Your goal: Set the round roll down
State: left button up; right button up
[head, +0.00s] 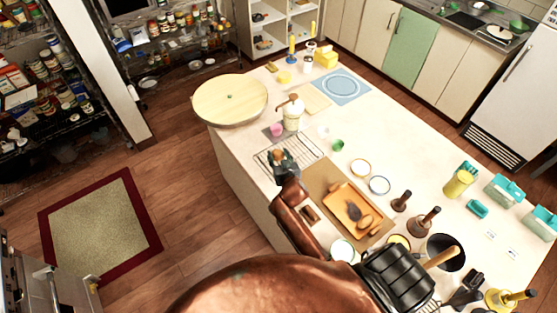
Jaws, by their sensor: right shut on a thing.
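My right gripper (284,161) is dark and small in the head view. It points down over the wire rack (303,147) on the counter. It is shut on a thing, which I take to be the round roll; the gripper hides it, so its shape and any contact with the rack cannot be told. An orange tray (342,196) lies on a brown board to the right, with a dark item and brown, bread-like pieces on it. My left gripper is not in view.
A white dispenser (292,118) and a pink cup (276,130) stand just behind the rack. A round wooden board (230,98) lies at the counter's left end. Jar lids, a green cup (338,145) and wooden-handled tools stand to the right.

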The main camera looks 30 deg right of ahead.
aim_at(279, 161)
jog(key=shift+f, duration=1.45)
jog(key=shift+f, duration=0.15)
jog(key=o, duration=1.2)
jog(key=shift+c, duration=0.2)
jog(key=shift+s+r, duration=0.15)
jog(key=shift+r, duration=0.05)
jog(key=v, duration=1.1)
jog(key=shift+s+r, duration=0.2)
jog(key=shift+s, duration=0.15)
jog(key=shift+a, duration=0.1)
